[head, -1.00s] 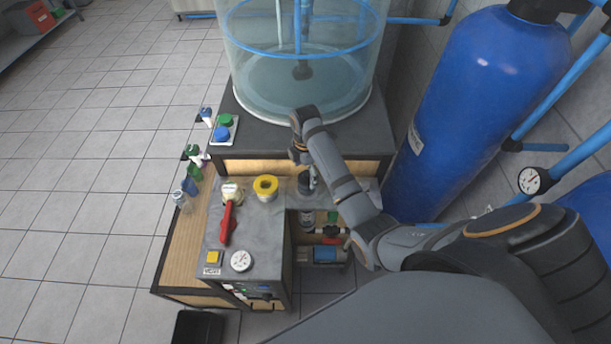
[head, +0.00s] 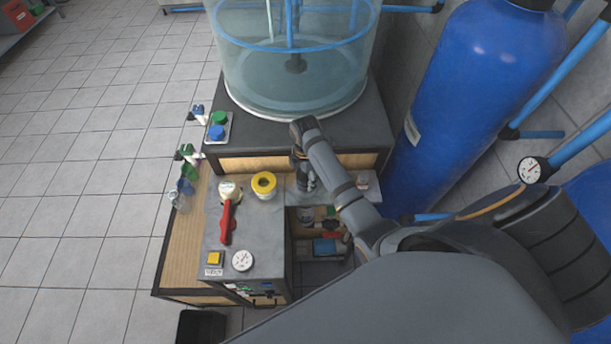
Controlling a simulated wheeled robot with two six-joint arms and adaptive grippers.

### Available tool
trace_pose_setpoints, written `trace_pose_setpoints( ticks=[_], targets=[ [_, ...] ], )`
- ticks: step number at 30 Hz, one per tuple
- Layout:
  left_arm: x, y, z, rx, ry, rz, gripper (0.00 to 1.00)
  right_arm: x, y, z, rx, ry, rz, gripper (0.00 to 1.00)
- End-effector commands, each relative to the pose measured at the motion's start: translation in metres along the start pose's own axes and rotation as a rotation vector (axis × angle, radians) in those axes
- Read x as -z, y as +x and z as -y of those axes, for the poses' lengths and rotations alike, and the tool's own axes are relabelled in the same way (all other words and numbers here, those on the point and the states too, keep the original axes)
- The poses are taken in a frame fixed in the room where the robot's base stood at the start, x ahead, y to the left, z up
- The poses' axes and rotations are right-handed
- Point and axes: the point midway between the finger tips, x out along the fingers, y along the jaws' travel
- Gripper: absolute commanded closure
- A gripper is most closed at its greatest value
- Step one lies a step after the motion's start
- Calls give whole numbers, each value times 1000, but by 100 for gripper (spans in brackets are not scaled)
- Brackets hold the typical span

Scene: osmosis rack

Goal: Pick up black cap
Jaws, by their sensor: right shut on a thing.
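My right arm reaches in from the right over the rack's worktop. Its gripper (head: 305,182) points down at the worktop's back edge, to the right of the yellow ring. It is shut on a small dark thing, which fits the black cap (head: 304,187). The fingers and the wrist above hide most of it, so I cannot tell whether it is lifted or still seated on something. My left gripper is not in view.
The worktop also holds a yellow ring (head: 264,183), a red-handled valve (head: 227,222) and a gauge (head: 242,261). A clear water tank (head: 292,85) stands behind, and a blue cylinder (head: 470,100) stands to the right. Small bottles (head: 184,188) stand at the left edge.

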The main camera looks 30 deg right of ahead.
Motion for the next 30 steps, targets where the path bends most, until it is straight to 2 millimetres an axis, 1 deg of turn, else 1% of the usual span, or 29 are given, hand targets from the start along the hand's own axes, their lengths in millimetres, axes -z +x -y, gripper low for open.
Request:
trace_pose_setpoints(
  ticks=[1,2,7,10,11,15,19,20,21,26,30],
  targets=[
    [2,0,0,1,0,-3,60,0,2,1,2,0,0,69],
    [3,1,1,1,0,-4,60,0,2,1,2,0,0,74],
    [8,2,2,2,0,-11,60,0,2,1,2,0,0,74],
    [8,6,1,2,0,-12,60,0,-8,0,-1,0,0,74],
    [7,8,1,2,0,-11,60,0,-14,0,-2,1,1,74],
    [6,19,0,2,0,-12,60,0,-46,-1,-4,0,1,74],
    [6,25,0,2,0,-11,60,0,-75,0,-3,0,0,74],
    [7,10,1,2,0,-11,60,0,-89,0,0,0,0,74],
    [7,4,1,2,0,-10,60,0,-94,1,2,0,0,74],
    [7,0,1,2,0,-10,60,0,-100,1,3,0,0,74],
    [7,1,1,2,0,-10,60,0,-94,1,3,24,0,74]
  ],
)
